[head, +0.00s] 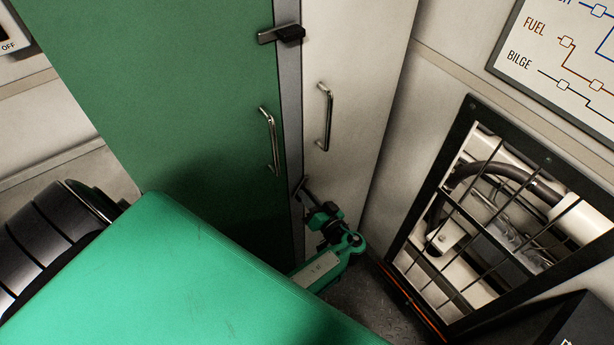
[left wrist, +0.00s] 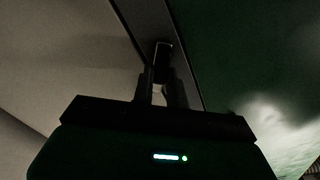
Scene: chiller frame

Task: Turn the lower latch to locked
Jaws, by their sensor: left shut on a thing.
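The lower latch (head: 300,188) is on the grey strip between the green door (head: 190,90) and the white door (head: 350,70), low down in the head view. Its visible end is a small dark bar; my gripper hides the rest. My left gripper (head: 311,200) reaches it from below and is shut on it. In the left wrist view the two fingers (left wrist: 162,82) close around the dark latch piece (left wrist: 163,52) on the strip. The picture there is dim, so the latch's exact angle is hard to tell. My right gripper is not in view.
An upper latch (head: 282,34) lies across the strip, its bar over the green door. Metal handles stand on the green door (head: 270,140) and white door (head: 325,118). A black-framed grille (head: 470,190) over pipes is at the right. A little dark floor (head: 370,300) shows.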

